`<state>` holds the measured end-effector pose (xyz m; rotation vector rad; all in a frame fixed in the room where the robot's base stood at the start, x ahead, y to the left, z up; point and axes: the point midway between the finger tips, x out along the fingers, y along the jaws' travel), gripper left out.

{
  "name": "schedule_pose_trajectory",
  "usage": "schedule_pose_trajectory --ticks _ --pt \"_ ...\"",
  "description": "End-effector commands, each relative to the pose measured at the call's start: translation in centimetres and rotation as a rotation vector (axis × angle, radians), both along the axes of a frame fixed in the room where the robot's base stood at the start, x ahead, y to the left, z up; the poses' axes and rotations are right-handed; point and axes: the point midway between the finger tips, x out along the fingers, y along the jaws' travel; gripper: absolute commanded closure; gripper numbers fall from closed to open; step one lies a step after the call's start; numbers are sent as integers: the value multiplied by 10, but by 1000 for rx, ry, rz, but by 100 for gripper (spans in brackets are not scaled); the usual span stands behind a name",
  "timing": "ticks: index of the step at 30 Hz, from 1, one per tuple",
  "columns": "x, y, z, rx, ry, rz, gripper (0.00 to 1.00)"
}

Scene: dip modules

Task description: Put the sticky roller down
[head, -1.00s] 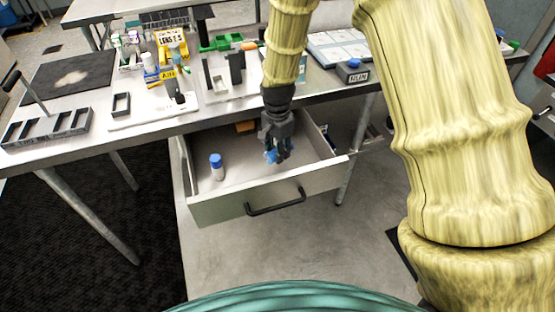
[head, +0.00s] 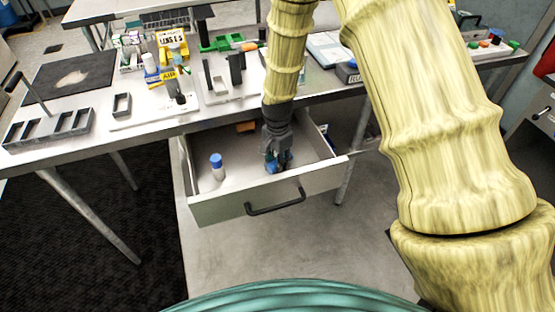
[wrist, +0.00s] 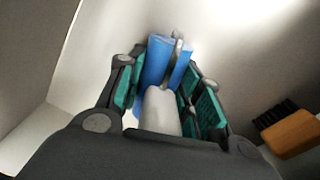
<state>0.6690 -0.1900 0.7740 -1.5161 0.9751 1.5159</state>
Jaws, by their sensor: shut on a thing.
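The sticky roller shows in the wrist view as a blue handle part (wrist: 158,62) and a white cylinder (wrist: 160,110) between the green-padded fingers. My gripper (wrist: 162,92) is shut on it. In the head view my gripper (head: 278,163) points down inside the open drawer (head: 235,208), near its front right. Only a bit of the roller's blue shows there at the fingertips. I cannot tell whether the roller touches the drawer floor.
A white bottle with a blue cap (head: 217,167) stands in the drawer's left part. A wooden brush (wrist: 290,132) lies to the right in the wrist view. The workbench (head: 60,150) above holds trays and tools. The drawer floor between bottle and gripper is bare.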

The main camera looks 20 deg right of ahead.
Motion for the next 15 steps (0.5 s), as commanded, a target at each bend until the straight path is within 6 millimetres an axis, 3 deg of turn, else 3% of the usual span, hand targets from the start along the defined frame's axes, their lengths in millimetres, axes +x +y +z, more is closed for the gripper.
schedule_pose_trajectory --ticks 1,4,15 --pt "0 0 0 0 0 0 60" --pt "0 0 0 0 0 0 43" --pt "0 0 3 0 -1 0 43"
